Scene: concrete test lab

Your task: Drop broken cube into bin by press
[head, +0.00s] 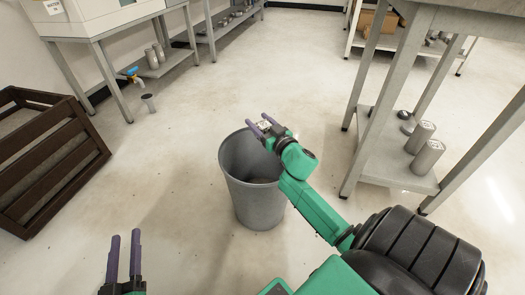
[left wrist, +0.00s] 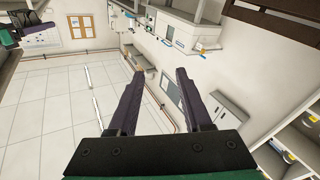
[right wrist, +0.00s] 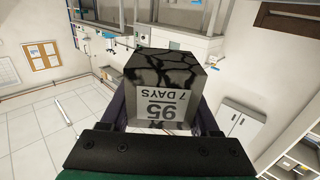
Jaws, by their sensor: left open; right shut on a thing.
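The broken cube (right wrist: 165,72) is dark grey with black cracks and a white label reading "95 7 DAYS" in the right wrist view. My right gripper (head: 262,126) is shut on it, its fingers on both sides. In the head view the gripper is over the grey bin (head: 255,203), near its top right rim, and the cube is small and mostly hidden by the fingers.
A dark brown wooden crate (head: 84,158) stands at the left. A metal table (head: 433,18) with cylinders (head: 422,137) on its lower shelf is at the right. A white machine (head: 85,14) on a stand is at the upper left. The floor around the bin is clear.

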